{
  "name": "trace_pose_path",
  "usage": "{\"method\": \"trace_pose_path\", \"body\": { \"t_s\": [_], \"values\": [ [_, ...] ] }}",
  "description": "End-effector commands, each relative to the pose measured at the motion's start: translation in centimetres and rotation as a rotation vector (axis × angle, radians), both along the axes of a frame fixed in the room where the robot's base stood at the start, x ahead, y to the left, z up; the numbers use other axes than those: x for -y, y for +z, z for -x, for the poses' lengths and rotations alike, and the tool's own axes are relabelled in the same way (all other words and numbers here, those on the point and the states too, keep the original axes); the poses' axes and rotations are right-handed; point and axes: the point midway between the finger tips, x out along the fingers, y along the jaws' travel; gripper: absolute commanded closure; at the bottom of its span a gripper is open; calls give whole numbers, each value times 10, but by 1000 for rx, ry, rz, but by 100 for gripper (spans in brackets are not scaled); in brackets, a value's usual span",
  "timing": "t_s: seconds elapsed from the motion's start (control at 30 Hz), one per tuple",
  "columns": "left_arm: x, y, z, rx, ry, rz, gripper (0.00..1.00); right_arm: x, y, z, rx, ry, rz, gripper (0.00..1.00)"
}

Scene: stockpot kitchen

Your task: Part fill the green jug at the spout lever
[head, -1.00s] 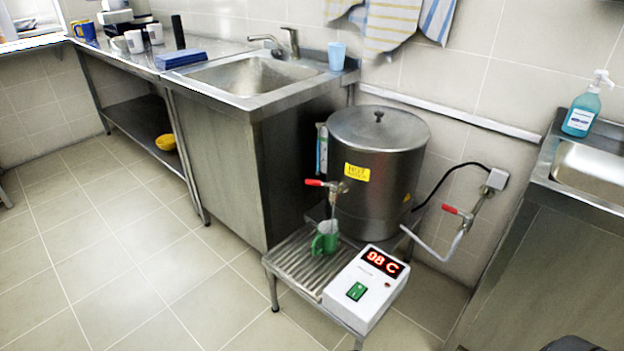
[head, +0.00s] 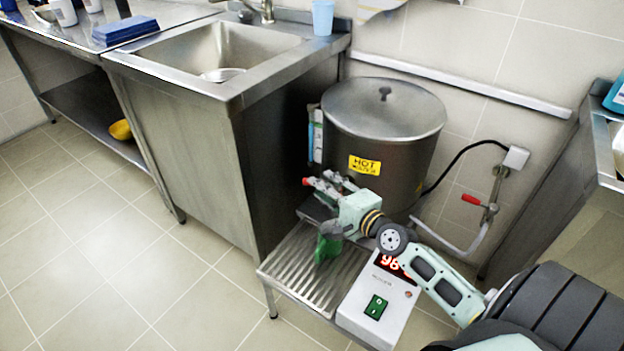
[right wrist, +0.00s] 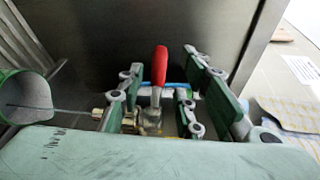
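The green jug (head: 328,246) stands upright on the ribbed drip tray (head: 300,268), below the spout of the steel boiler (head: 385,130). The red spout lever (head: 308,181) shows just past my right gripper (head: 328,183). In the right wrist view, the red lever (right wrist: 160,66) lies between the spread fingers of my right gripper (right wrist: 166,95), with gaps at both sides. The jug's mouth (right wrist: 25,95) is at the left there. A thin pale line, looking like a water stream, runs from the brass spout into it. The jug's liquid level cannot be told. My left gripper is out of view.
The control box (head: 375,305) with a green switch stands beside the tray, its display partly hidden by my arm. A second red-handled tap (head: 472,201) is on the wall at right. The sink cabinet (head: 190,140) stands left of the boiler. The floor at left is clear.

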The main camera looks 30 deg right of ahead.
Motion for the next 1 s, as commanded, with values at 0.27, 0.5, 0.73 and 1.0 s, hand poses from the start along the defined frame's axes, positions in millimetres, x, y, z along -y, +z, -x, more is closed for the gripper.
{"method": "trace_pose_path", "body": {
  "t_s": [0.27, 0.5, 0.73, 1.0],
  "values": [
    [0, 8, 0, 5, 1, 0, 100, -4, -6, -37, 0, 0, 2, 68],
    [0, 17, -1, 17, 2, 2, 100, -5, -7, -45, -2, 2, 3, 68],
    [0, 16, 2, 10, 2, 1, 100, -5, -7, -45, -2, 2, 3, 73],
    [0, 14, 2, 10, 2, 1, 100, -5, -7, -45, -2, 2, 3, 96]
  ]
}}
